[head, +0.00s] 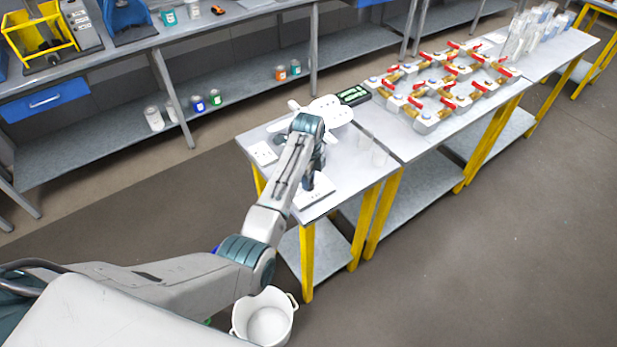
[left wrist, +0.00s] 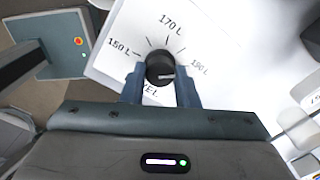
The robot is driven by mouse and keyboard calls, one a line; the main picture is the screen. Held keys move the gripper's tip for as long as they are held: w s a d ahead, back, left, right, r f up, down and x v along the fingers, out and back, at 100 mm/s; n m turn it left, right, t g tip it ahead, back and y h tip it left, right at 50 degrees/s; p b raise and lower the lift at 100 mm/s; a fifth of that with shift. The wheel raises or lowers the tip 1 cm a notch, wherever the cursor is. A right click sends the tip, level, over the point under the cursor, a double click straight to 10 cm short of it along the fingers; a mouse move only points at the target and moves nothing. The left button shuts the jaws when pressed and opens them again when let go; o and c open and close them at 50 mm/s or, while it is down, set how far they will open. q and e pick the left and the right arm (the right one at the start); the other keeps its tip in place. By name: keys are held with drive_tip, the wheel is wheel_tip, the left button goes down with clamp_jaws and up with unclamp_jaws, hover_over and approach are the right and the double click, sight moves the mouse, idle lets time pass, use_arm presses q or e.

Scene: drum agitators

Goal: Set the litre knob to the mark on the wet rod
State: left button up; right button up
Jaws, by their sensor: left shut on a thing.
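In the left wrist view a round black knob (left wrist: 160,64) sits on a white dial plate (left wrist: 225,35). The plate has printed marks, with 150 L at left, 170 L at top and what looks like 190 L at right. A pale line shows low on the knob, but I cannot tell which mark it points to. My left gripper (left wrist: 160,82) is shut on the knob, one blue finger on each side. In the head view my left gripper (head: 312,165) is over the near table, and my arm hides the knob. I cannot make out the wet rod. My right gripper is not in view.
The near table (head: 372,180) holds white plates and a small device with a green display (head: 353,95). Red-handled valves (head: 450,85) fill the table beyond. A white bucket (head: 265,325) stands low beside my arm. Shelves with cans line the back. The right floor is clear.

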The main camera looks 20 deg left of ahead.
use_arm(q)
drive_tip(key=shift+w+r+m, duration=0.1)
drive_tip(key=shift+r+m, duration=0.05)
drive_tip(key=shift+m, duration=0.65)
drive_tip(key=o, duration=1)
drive_tip(key=shift+c, duration=0.2)
